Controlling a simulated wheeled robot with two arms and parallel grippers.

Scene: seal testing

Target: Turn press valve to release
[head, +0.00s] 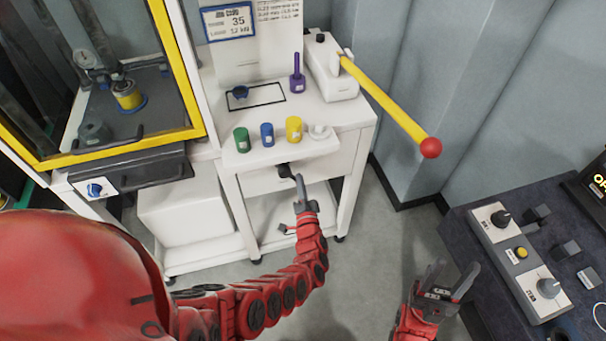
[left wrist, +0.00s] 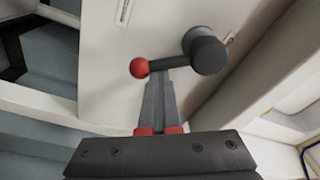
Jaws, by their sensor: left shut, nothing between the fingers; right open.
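A black valve (head: 284,170) sits on the front face of the white cart, below its top. In the left wrist view the valve shows as a round black hub (left wrist: 208,52) with a short black lever pointing left. A red ball (left wrist: 139,67) ends the lever. My left gripper (head: 299,178) is shut and empty at the valve. In the wrist view its fingertips (left wrist: 157,76) lie just below the lever, beside the red ball; I cannot tell whether they touch. My right gripper (head: 450,270) is open and empty, above the floor at the right, far from the valve.
The white cart (head: 350,112) carries green (head: 242,139), blue (head: 267,134) and yellow (head: 294,130) containers. A yellow pump lever (head: 385,100) juts out right. A yellow-framed press (head: 120,148) stands left. A dark bench (head: 470,245) with controls is at the right.

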